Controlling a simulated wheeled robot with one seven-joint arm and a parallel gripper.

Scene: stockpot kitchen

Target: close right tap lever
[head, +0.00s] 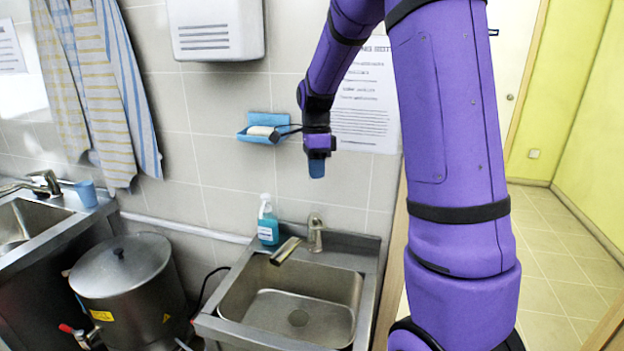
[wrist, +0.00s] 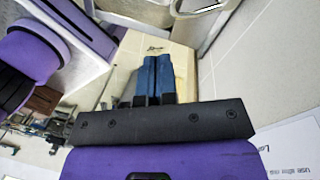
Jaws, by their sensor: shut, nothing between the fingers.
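The right tap (head: 315,236) is a metal mixer tap at the back of the right sink (head: 236,332). Its spout (head: 286,250) points toward the front left of the basin. Its lever (head: 314,219) is on top and looks small; its exact angle is hard to tell. I see no clear stream of water. My gripper (head: 317,168) hangs in the air above the tap, pointing down and apart from it. In the wrist view, its blue fingers (wrist: 155,70) are together with nothing between them. I cannot make out the tap lever in the wrist view.
A soap bottle (head: 267,222) stands left of the tap. A blue soap dish (head: 263,127) is on the wall left of my gripper. A large lidded stockpot (head: 122,268) stands left of the sink. A left sink (head: 15,222) has another tap (head: 45,182).

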